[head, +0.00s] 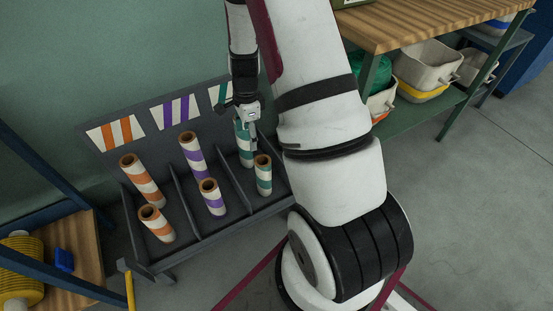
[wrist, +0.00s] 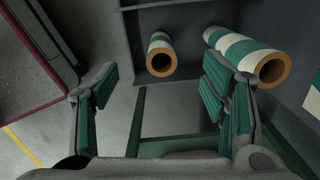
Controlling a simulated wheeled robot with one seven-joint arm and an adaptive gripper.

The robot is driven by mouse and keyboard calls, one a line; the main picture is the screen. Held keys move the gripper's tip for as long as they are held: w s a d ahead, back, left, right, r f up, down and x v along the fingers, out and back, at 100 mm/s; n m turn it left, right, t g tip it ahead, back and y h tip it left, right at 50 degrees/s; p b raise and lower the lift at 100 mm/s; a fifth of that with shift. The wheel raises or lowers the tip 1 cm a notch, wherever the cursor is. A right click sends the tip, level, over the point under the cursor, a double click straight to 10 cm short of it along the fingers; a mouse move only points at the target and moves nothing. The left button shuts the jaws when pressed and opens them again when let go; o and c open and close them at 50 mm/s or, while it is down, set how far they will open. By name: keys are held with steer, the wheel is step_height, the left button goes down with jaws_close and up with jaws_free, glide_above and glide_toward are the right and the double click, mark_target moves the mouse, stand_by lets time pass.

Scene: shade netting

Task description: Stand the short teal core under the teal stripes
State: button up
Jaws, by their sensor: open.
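The short teal core (head: 263,178), white with teal bands and a brown open end, stands upright at the front of the rack's right compartment, under the teal-striped card (head: 220,94). The tall teal core (head: 243,145) stands behind it, partly hidden by my gripper (head: 253,146). In the wrist view, the short core (wrist: 160,57) shows beyond the gap of my gripper (wrist: 160,85). The tall core (wrist: 240,52) is at the right, partly behind the right finger. My gripper is open and empty, above and beside the cores; exact contact with the tall one cannot be told.
The dark rack (head: 192,233) has dividers; its other compartments hold orange cores (head: 146,182) and purple cores (head: 194,158) under matching cards. A wooden bench (head: 420,22) with bins stands at the right. A shelf with a yellow spool (head: 20,265) is at the left. Open floor lies at the right.

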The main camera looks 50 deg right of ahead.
steer(key=s+a+r+n, duration=0.5)
steer(key=a+r+n, duration=0.15)
steer(key=r, duration=0.45)
steer(key=s+a+r+n, duration=0.5)
steer(key=a+r, duration=0.2)
steer(key=r, duration=0.5)
steer(key=s+a+r+n, duration=0.2)
steer(key=s+n, duration=0.3)
steer(key=s, duration=0.5)
steer(key=s+a+r+n, duration=0.2)
steer(key=s+r+n, duration=0.2)
steer(key=s, duration=0.6)
steer(key=shift+s+a+r+n, duration=0.15)
steer(key=shift+a+n, duration=0.2)
steer(key=shift+n, duration=0.6)
